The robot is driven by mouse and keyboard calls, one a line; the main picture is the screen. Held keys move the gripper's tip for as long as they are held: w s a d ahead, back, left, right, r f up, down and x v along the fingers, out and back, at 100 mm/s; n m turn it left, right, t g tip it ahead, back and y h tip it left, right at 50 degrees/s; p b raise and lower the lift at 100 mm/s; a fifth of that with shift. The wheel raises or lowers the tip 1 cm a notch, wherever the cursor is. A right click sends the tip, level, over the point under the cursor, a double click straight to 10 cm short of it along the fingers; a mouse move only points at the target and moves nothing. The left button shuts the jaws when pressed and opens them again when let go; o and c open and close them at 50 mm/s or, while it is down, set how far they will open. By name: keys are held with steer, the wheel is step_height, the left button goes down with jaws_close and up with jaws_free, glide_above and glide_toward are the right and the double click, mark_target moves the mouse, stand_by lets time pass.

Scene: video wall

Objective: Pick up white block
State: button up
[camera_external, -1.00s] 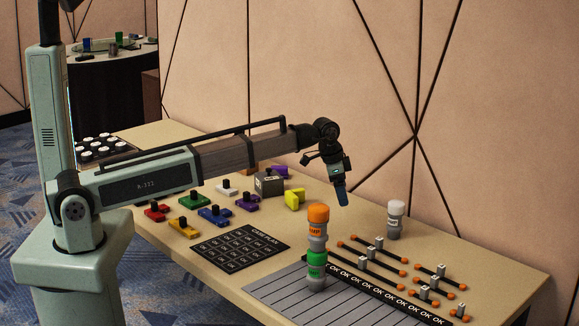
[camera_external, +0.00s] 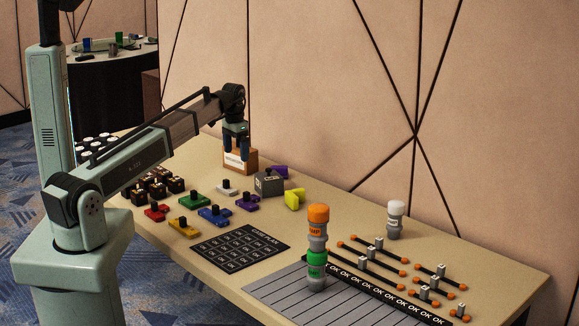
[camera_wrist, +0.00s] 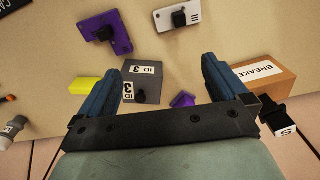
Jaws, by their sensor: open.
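The white block (camera_external: 227,190) is a flat plate with a black knob on top, lying on the table between the grey box and the coloured blocks. It also shows at the top edge of the wrist view (camera_wrist: 178,15). My gripper (camera_external: 236,152) is open and empty, with its blue fingers pointing down in front of the brown breaker box, up and behind the white block. In the wrist view my gripper (camera_wrist: 174,78) has its two fingers apart, with the white block beyond the fingertips and not between them.
A grey "ID 3" box (camera_external: 268,184), a brown breaker box (camera_external: 240,168) and a purple block (camera_external: 247,203) stand close by. Blue (camera_external: 214,216), green (camera_external: 194,202), red and yellow blocks lie in front. Several black-and-gold items (camera_external: 165,183) sit left, near my arm.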

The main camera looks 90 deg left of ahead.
mark_target(226, 188)
steer(key=s+a, duration=0.1)
steer(key=s, duration=0.4)
steer(key=shift+n, duration=0.4)
steer(key=shift+w+a+f, duration=0.1)
steer(key=shift+w+f, duration=0.05)
steer(key=shift+f, duration=2.1)
steer(key=shift+w+a+f, duration=0.1)
steer(key=shift+f, duration=2.15)
steer(key=shift+w+a+f, duration=0.1)
steer(key=shift+w+f, duration=0.05)
steer(key=shift+f, duration=2.1)
steer(key=c, duration=0.9)
steer(key=shift+c, duration=0.2)
